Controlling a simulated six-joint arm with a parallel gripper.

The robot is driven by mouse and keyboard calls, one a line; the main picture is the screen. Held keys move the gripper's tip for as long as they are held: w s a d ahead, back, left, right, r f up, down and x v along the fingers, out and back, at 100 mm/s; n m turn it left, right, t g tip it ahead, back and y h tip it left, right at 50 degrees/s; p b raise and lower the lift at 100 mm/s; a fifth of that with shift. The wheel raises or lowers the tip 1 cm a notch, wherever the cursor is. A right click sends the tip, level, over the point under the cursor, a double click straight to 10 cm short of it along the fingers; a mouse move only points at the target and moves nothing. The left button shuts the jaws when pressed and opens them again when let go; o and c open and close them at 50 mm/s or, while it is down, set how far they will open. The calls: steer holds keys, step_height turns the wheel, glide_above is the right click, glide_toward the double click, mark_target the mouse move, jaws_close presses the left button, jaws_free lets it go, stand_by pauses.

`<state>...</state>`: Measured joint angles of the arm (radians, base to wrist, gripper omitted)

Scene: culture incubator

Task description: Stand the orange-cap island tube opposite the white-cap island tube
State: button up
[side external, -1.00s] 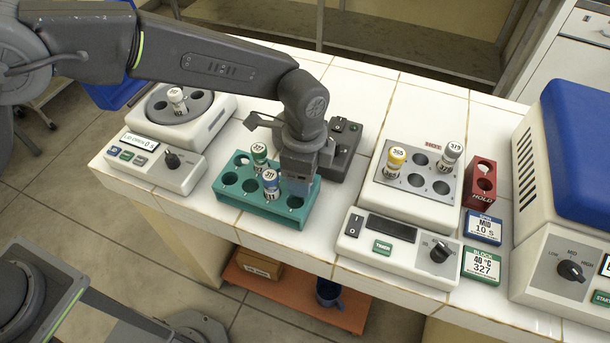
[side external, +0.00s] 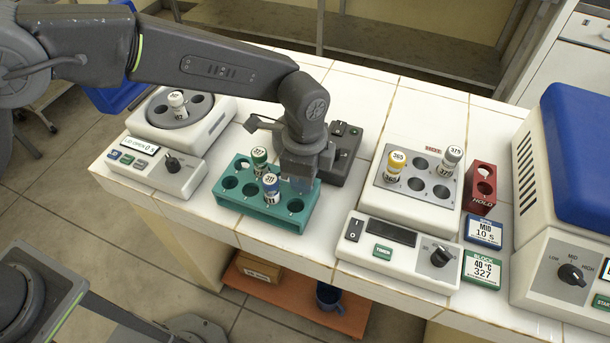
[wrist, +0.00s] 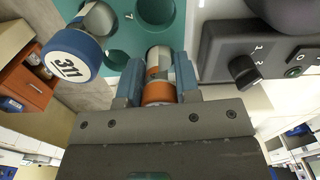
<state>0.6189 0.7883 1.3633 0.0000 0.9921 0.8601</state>
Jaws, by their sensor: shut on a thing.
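My gripper (wrist: 158,88) is shut on the orange-cap tube (wrist: 159,93), whose orange cap and pale body show between the fingers in the wrist view. In the side view my gripper (side external: 297,181) is over the right end of the teal rack (side external: 262,213) and hides the tube. I cannot tell whether the tube's lower end is still in a hole. A white-cap tube (side external: 178,103) stands in the grey rotor (side external: 200,117) of the open centrifuge at the left, with several empty holes around it.
A blue-cap tube (side external: 271,187) marked 311 and a green-cap tube (side external: 259,160) stand in the rack beside my gripper. A dark device (side external: 345,150) is close behind. Yellow-cap (side external: 394,164) and grey-cap (side external: 449,162) tubes stand in the heater block (side external: 385,205) at right.

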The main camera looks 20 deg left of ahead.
steer(key=r, duration=0.9)
steer(key=shift+w+a+r, duration=0.25)
steer(key=shift+w+a, duration=0.1)
steer(key=shift+a, duration=0.05)
steer(key=w+a+r+n, duration=0.1)
steer(key=w+a+n, duration=0.3)
steer(key=a, duration=0.8)
steer(key=w+a+r+n, duration=0.2)
steer(key=w+a+n, duration=0.15)
steer(key=a, duration=0.85)
steer(key=w+a+r+n, duration=0.1)
steer(key=w+a+n, duration=0.3)
steer(key=a, duration=0.9)
steer(key=shift+n, duration=0.25)
steer(key=shift+s+d+f, duration=0.15)
steer(key=shift+f, duration=1.2)
steer(key=shift+s+d+f, duration=0.1)
steer(key=shift+d+f, duration=0.05)
steer(key=shift+f, duration=1.15)
steer(key=shift+f, duration=0.4)
steer(key=shift+f, duration=0.8)
steer(key=shift+f, duration=0.2)
steer(key=shift+f, duration=1.5)
